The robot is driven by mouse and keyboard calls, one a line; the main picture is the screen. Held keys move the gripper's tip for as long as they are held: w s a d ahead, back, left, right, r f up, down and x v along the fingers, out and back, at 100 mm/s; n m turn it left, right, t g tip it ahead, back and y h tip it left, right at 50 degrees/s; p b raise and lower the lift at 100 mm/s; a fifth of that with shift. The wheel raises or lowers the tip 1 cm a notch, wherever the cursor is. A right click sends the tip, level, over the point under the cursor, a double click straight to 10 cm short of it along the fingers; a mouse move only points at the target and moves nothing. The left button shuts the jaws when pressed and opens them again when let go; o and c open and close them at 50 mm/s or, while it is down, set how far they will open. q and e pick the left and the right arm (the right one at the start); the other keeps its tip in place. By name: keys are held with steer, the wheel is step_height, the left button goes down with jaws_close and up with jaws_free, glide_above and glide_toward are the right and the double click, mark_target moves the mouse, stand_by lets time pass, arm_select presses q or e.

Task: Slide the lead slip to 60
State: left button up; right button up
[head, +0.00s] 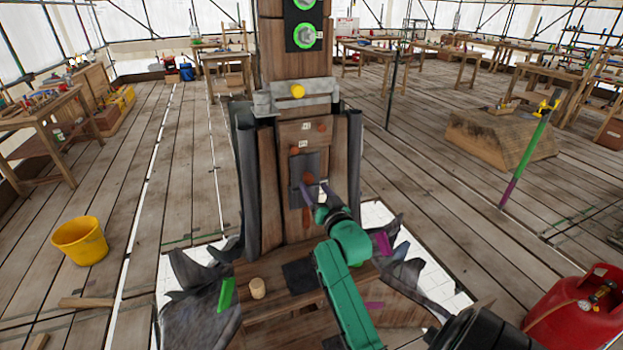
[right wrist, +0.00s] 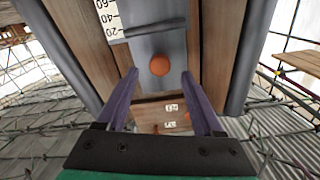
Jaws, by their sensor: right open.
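The grey lead slip (right wrist: 165,85) lies in a channel between wooden boards and carries a round orange knob (right wrist: 160,64). A white scale (right wrist: 108,18) beside the channel shows 60, 40 and 20, and a dark cross edge (right wrist: 155,28) lies near the 20. In the head view the knob (head: 308,179) shows on the front of the wooden spire post (head: 269,190). My right gripper (right wrist: 162,100) is open, its two purple fingers apart on either side below the knob, holding nothing. In the head view this gripper (head: 315,197) is at the channel, partly hiding it. My left gripper is not seen.
Jagged grey lead sheets (head: 203,310) surround the post's foot. A small wooden cylinder (head: 257,288) and a green piece (head: 226,294) are on the ledge. A yellow bucket (head: 80,240) stands left, a red canister (head: 577,315) at lower right. Open plank floor lies around.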

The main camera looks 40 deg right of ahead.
mark_target(310, 181)
steer(key=x, duration=0.3)
steer(key=shift+w+d, duration=0.1)
steer(key=shift+w, duration=0.1)
jaws_close()
stand_by(1.2)
